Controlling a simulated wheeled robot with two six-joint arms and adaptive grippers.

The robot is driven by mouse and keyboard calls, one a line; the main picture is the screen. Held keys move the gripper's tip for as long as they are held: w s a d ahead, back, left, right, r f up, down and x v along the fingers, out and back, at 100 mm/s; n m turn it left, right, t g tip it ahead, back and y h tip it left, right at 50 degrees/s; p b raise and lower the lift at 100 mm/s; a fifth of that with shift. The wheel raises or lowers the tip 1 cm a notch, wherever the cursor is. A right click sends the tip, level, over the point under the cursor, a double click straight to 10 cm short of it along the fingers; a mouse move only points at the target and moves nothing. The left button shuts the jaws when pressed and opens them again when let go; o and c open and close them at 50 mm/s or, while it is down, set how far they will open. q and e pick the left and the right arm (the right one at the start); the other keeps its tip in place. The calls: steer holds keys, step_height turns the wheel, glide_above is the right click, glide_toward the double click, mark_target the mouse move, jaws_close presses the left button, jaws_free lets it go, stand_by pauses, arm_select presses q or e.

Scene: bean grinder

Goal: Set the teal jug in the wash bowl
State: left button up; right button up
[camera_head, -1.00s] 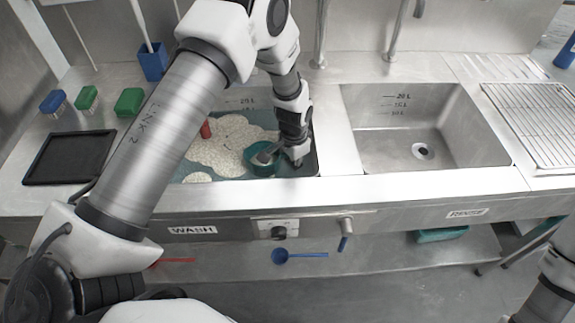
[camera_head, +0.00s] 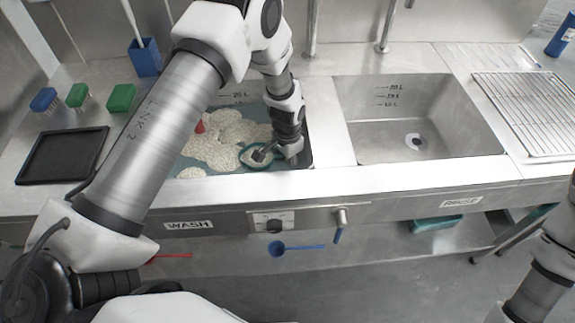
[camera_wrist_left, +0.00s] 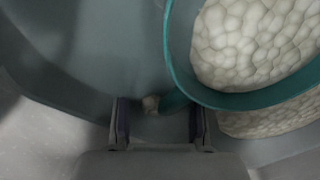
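The teal jug (camera_head: 272,169) sits low in the wash bowl (camera_head: 308,150), at its front right, among white foam. In the left wrist view the jug's teal rim (camera_wrist_left: 180,68) rings white foam, and its handle (camera_wrist_left: 173,101) reaches between my fingertips. My left gripper (camera_head: 277,151) points down into the bowl at the jug. In the left wrist view its fingers (camera_wrist_left: 160,122) stand wide apart, with clear space beside the handle. The jug's lower body is hidden. My right gripper is out of view; only part of that arm shows at the lower right.
A red object (camera_head: 200,126) stands in the foam. The rinse basin (camera_head: 460,135) on the right is empty. A black tray (camera_head: 62,155) and several brushes lie left. A wire rack (camera_head: 535,110) lies right.

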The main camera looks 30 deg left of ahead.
arm_select(q)
step_height(320, 180, up, 11)
steer(key=shift+r+b, duration=0.1)
steer(key=shift+b, duration=0.25)
